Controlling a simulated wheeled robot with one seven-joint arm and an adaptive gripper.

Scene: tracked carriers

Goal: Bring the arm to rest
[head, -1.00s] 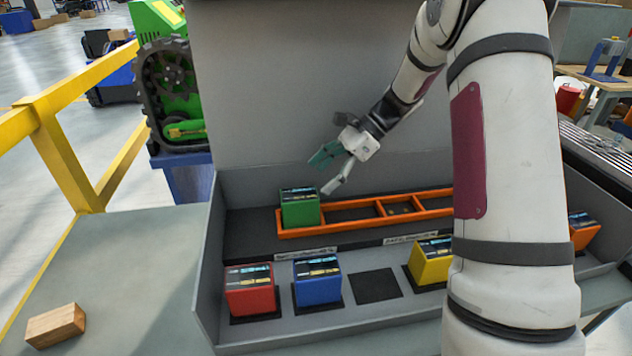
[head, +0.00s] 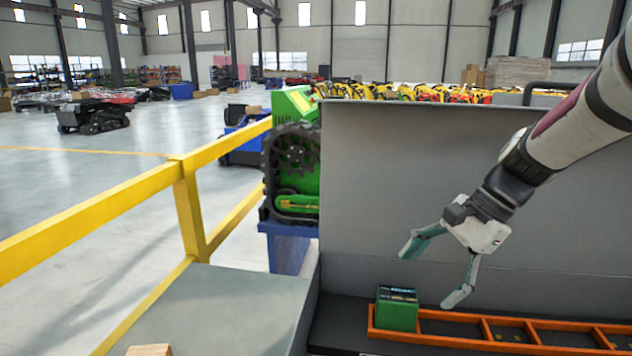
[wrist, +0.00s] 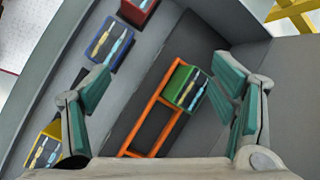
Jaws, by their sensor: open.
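My gripper (head: 432,272) is open and empty in the head view, above and to the right of the green block (head: 397,308). The green block sits at the left end of the orange rack (head: 465,343) and is apart from the fingers. In the wrist view, my gripper (wrist: 160,110) shows its two teal-padded fingers spread wide, with the green block (wrist: 186,88) and orange rack (wrist: 140,122) below and between them.
The wrist view also shows a blue block (wrist: 109,44), a red block (wrist: 138,10) and a yellow block (wrist: 42,150) in a row. A tall grey panel (head: 420,170) stands behind the rack. A yellow railing (head: 90,217) and a green tracked carrier (head: 292,170) are to the left.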

